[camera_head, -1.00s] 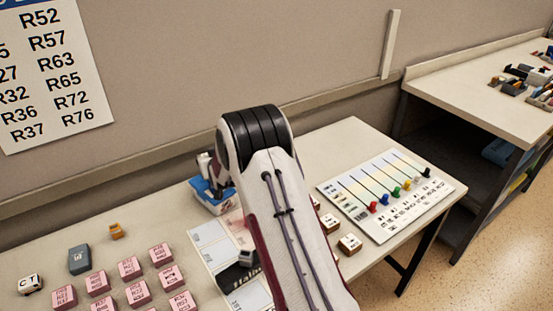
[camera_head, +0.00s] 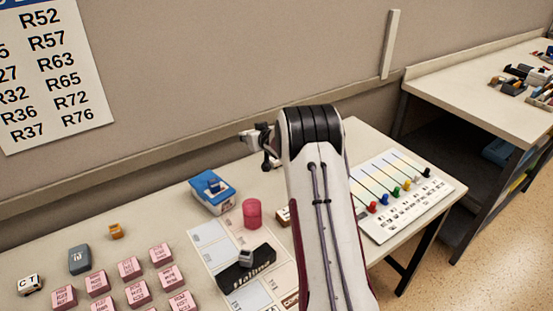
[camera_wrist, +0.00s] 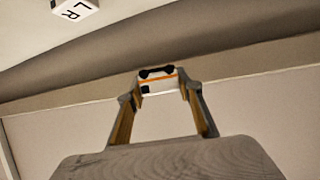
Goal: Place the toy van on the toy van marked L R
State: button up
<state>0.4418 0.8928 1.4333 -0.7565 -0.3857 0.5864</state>
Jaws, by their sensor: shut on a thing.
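My gripper (camera_wrist: 160,88) is shut on a small white toy van (camera_wrist: 150,83) with an orange stripe and dark wheels, held between its two fingertips in the wrist view. The toy van marked L R (camera_wrist: 76,8) is a white block at the top left edge of the wrist view, partly cut off and apart from the held van. In the head view my gripper (camera_head: 262,147) is raised at the back of the table, left of my arm; the held van cannot be made out there. My arm covers the area where white blocks stood.
A blue box (camera_head: 205,199), a pink cylinder (camera_head: 252,213) and a black case (camera_head: 235,278) stand left of my arm. Several pink blocks (camera_head: 130,268) and a white block marked CT (camera_head: 30,284) are at left. A board with coloured pegs (camera_head: 410,204) lies at right.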

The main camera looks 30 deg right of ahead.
jog(key=s+d+n+y, duration=0.2)
jog(key=s+d, duration=0.1)
jog(key=d, duration=0.5)
jog(key=shift+d+r, duration=0.35)
jog(key=shift+r, duration=0.05)
dwell(0.3)
dwell(0.5)
jog(key=shift+f, duration=3.1)
jog(key=shift+f, duration=0.1)
jog(key=shift+f, duration=1.8)
jog(key=shift+f, duration=0.15)
